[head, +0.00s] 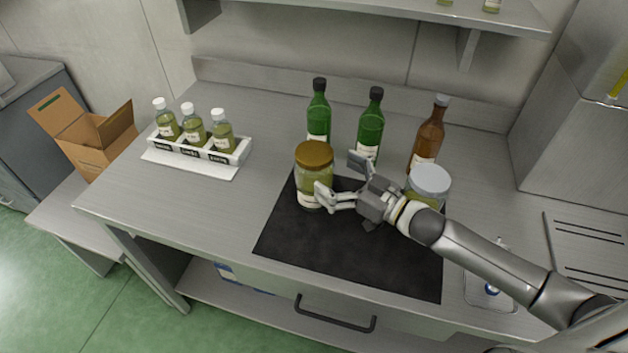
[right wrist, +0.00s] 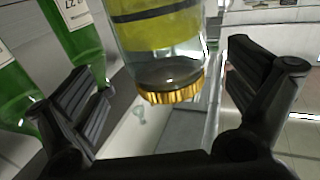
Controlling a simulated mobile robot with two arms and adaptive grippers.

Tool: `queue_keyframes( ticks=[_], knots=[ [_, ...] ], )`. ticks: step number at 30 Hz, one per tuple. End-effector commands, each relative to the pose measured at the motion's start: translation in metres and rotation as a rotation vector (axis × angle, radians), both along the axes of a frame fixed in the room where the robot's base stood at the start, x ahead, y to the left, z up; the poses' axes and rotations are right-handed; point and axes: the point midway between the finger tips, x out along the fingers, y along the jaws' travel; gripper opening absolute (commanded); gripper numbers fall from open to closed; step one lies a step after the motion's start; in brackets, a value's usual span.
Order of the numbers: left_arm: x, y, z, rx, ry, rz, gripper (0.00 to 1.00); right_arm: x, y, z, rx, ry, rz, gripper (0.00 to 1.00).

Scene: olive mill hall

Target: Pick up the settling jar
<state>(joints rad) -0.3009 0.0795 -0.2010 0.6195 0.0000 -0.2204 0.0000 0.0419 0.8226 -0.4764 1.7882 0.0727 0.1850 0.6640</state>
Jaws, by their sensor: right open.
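A glass jar with a gold lid (head: 314,157) and yellow-green contents stands upright on the black mat (head: 345,250); I take it to be the settling jar. My right gripper (head: 340,178) is open at the jar's right side, one finger in front of it and one behind. In the right wrist view the jar (right wrist: 165,45) appears lid-down between the two spread fingers (right wrist: 165,90), with gaps at both sides. A second jar with a pale lid (head: 430,180) stands right of the gripper, partly hidden by my arm. My left gripper is not in view.
Two green bottles (head: 318,110) and a brown bottle (head: 428,135) stand behind the mat. A white rack (head: 200,150) with three small bottles is at left. A cardboard box (head: 90,140) stands beyond the counter's left end.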

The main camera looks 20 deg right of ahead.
Motion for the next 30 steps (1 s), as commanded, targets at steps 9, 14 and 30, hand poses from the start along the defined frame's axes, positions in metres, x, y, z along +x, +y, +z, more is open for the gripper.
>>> queue_keyframes(
  ticks=[9,14,30],
  knots=[
    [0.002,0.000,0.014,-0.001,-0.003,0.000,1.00,0.018,0.017,0.005,0.002,-0.001,0.001,1.00],
    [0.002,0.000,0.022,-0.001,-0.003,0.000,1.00,0.036,0.030,0.003,0.001,-0.002,0.000,1.00],
    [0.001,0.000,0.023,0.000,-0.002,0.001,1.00,0.044,0.036,0.000,-0.002,-0.001,0.001,0.81]
  ],
)
